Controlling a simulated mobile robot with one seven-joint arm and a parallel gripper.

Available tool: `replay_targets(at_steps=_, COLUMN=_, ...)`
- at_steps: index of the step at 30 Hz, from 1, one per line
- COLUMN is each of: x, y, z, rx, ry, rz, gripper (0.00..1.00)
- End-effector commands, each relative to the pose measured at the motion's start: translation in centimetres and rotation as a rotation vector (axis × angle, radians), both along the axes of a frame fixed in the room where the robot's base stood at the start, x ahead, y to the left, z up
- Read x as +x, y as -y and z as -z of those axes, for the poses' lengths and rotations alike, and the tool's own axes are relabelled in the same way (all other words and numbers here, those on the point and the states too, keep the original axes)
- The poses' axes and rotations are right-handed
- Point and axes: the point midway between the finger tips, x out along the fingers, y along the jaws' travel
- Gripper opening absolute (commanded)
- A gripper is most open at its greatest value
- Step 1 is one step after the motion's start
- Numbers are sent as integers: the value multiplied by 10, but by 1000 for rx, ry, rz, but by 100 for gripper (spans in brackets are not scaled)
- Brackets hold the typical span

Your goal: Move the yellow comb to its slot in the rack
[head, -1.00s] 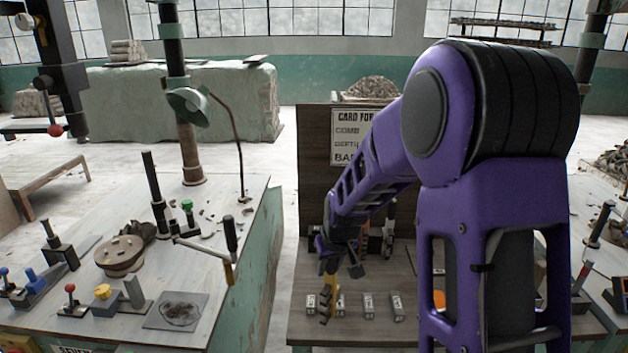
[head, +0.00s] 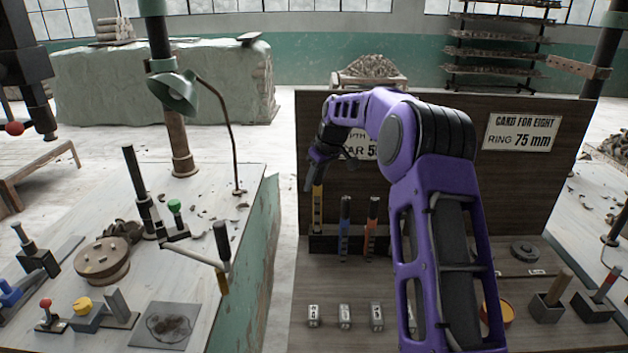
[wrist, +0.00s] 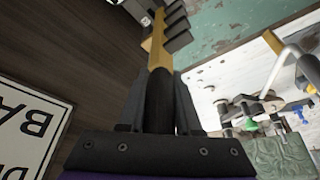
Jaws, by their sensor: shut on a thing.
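The yellow comb (head: 317,208) hangs upright, tip down, at the left end of the rack (head: 328,244) at the back of the right bench. My gripper (head: 318,166) is shut on its upper end. In the wrist view the comb's dark handle (wrist: 159,103) is between my fingers, and its yellow shaft (wrist: 159,48) reaches away from me. Several dark blocks show beside its far end. I cannot tell whether the lower tip is inside the slot or just above it. A blue comb (head: 345,225) and a red comb (head: 371,226) stand upright to its right.
A dark back panel (head: 440,200) rises behind the rack, with a sign (head: 522,132) on it. Small metal blocks (head: 345,316) stand at the bench front. An orange pot (head: 497,312) is to the right. The left bench (head: 245,200) carries a lamp and tools.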

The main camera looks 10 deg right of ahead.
Motion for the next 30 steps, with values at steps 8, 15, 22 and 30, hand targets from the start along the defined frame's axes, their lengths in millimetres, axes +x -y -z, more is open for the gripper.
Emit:
replay_targets(at_steps=8, x=-1, y=1, z=-1, rx=2, ry=3, rz=3, gripper=0)
replay_targets(at_steps=15, x=-1, y=0, z=9, rx=2, ry=2, rz=3, gripper=0)
replay_targets(at_steps=22, x=-1, y=1, z=22, rx=2, ry=2, rz=3, gripper=0)
replay_targets(at_steps=30, x=-1, y=0, z=38, rx=2, ry=2, rz=3, gripper=0)
